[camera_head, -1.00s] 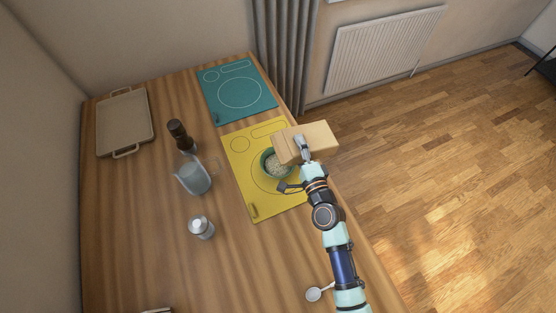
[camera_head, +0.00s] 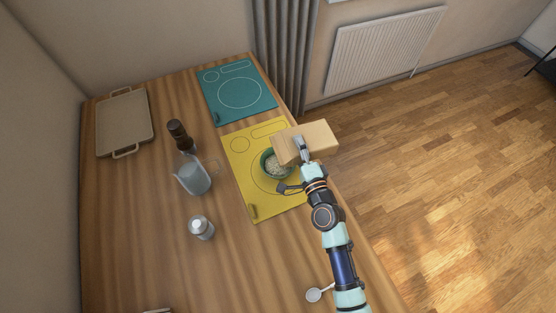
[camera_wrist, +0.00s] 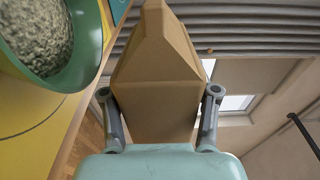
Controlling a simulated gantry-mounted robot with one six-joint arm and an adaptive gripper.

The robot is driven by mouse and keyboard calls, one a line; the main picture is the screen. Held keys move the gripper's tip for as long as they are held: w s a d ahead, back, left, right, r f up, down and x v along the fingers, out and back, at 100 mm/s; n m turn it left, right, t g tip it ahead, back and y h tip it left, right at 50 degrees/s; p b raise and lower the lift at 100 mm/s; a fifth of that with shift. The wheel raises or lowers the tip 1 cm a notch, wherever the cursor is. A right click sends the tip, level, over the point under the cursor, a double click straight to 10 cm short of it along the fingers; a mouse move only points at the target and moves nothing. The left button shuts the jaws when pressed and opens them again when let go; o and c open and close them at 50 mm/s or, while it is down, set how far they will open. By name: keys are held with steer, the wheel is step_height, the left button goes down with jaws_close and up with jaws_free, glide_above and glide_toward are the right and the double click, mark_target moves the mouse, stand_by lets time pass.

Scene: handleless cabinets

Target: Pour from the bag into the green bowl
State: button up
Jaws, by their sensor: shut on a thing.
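My gripper (camera_wrist: 160,112) is shut on a tan paper bag (camera_wrist: 157,65), with one finger on each side of it. In the head view the bag (camera_head: 316,139) lies tilted on its side above the right part of the yellow mat, its left end over the edge of the green bowl (camera_head: 264,166). The green bowl stands on the yellow mat (camera_head: 240,160) and holds pale, grainy contents. In the wrist view the green bowl (camera_wrist: 84,72) is at the upper left, beside the bag. I cannot see any stream between bag and bowl.
A teal mat (camera_head: 238,92) lies behind the yellow one. A glass jug (camera_head: 193,177), a dark bottle (camera_head: 181,136), a small shaker (camera_head: 201,227) and a tray (camera_head: 124,122) stand to the left. A white spoon (camera_head: 314,294) lies at the front. The table's right edge is close.

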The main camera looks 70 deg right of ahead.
steer(key=shift+w+a+r+n+p, duration=0.2)
steer(key=shift+r+n+p, duration=0.25)
steer(key=shift+n, duration=0.5)
steer(key=shift+w+a+r+n+p, duration=0.1)
steer(key=shift+w+r+n+p, duration=0.25)
steer(key=shift+n, duration=0.6)
stand_by(3.5)
